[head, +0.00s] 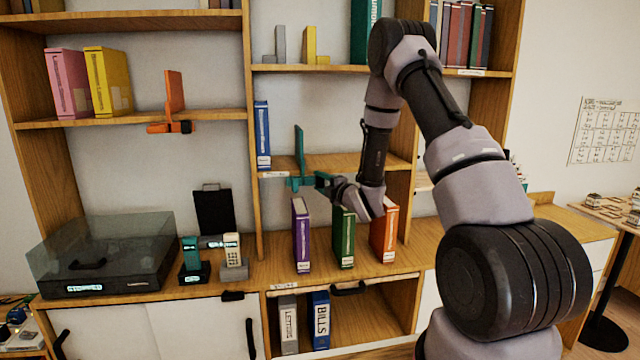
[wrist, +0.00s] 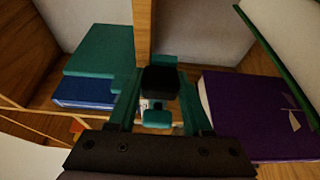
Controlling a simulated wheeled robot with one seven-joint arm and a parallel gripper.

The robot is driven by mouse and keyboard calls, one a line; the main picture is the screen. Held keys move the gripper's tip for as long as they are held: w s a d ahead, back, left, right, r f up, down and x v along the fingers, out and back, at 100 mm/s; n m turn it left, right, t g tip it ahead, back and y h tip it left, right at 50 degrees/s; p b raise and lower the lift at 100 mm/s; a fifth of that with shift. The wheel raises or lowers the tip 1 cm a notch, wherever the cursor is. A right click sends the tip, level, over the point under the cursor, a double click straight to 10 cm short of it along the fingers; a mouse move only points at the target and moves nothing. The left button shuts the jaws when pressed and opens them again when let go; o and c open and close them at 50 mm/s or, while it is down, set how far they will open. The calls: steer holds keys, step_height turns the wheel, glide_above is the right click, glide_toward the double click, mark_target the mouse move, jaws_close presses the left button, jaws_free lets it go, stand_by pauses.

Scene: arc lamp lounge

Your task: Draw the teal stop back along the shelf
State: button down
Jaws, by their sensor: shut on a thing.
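The teal stop (head: 300,146) stands upright on the middle shelf of the right-hand bay, a gap to the right of the blue book (head: 262,135). Its foot reaches to the shelf's front edge. In the wrist view its teal plate (wrist: 103,48) shows in front of the blue book (wrist: 82,91). My gripper (head: 322,181) is at the shelf's front edge, beside the stop's foot. In the wrist view the fingers (wrist: 158,108) are closed around the stop's dark grip (wrist: 160,80). The exact finger contact is partly hidden.
The shelf board (head: 350,163) right of the stop is bare. Purple (head: 301,235), green (head: 344,238) and orange (head: 385,232) books stand on the counter below, close under my wrist. An orange stop (head: 174,95) is on the left bay's shelf.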

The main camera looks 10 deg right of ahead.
steer(key=d, duration=1.8)
steer(key=shift+c, duration=1.6)
jaws_free()
steer(key=v, duration=1.1)
steer(key=shift+w+f, duration=0.1)
